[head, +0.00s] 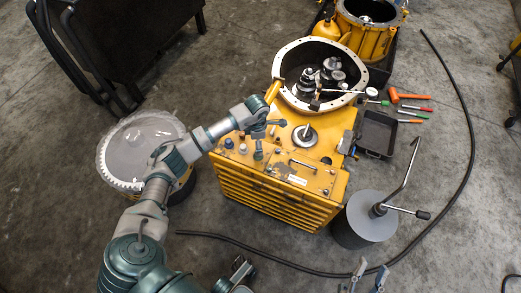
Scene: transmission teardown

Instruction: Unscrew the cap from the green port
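The yellow transmission housing (316,184) stands in the middle of the head view, with several small caps and fittings on its top. A blue-topped fitting (228,143) and a pale cap (242,149) sit near its left corner. I cannot make out which port is green. My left arm reaches in from the lower left, and my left gripper (267,126) is over the left part of the housing top, close to these fittings. Its fingers are too small and overlapped to read. My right gripper (369,275) is at the bottom edge, its two fingers apart and empty, away from the housing.
An open round bell housing (287,53) with dark gears joins the back. A black tray (366,150), an orange mallet (408,97) and screwdrivers lie right. A grey cylinder (355,226) with a crank stands front right. A black hose (468,120) curves across the floor.

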